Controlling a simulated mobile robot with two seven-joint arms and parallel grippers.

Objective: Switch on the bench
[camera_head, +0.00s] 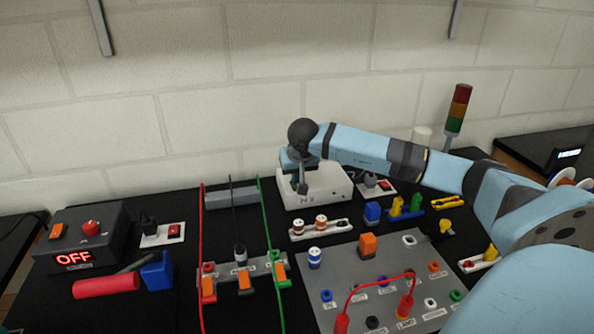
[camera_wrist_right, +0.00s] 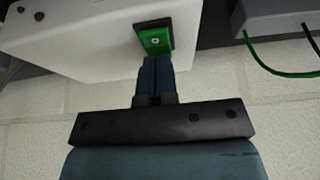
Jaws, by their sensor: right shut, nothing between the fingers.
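A white box (camera_head: 328,188) stands at the back of the bench against the wall. In the right wrist view the white box (camera_wrist_right: 85,35) carries a green rocker switch (camera_wrist_right: 156,40) in a black frame. My right gripper (camera_head: 302,187) is at the front of the box, its arm reaching in from the right. Its two fingers are shut and empty. In the wrist view the fingertips (camera_wrist_right: 157,60) are at the edge of the green switch; I cannot tell whether they touch it. In the head view the switch is hidden or too small to make out. My left gripper is not in view.
A dark control box (camera_head: 103,221) at the left shows OFF in red. A signal tower (camera_head: 458,110) stands at the back right. A grey panel (camera_head: 290,310) with sockets and red leads fills the front. Red and green cables (camera_head: 263,215) rise left of the white box.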

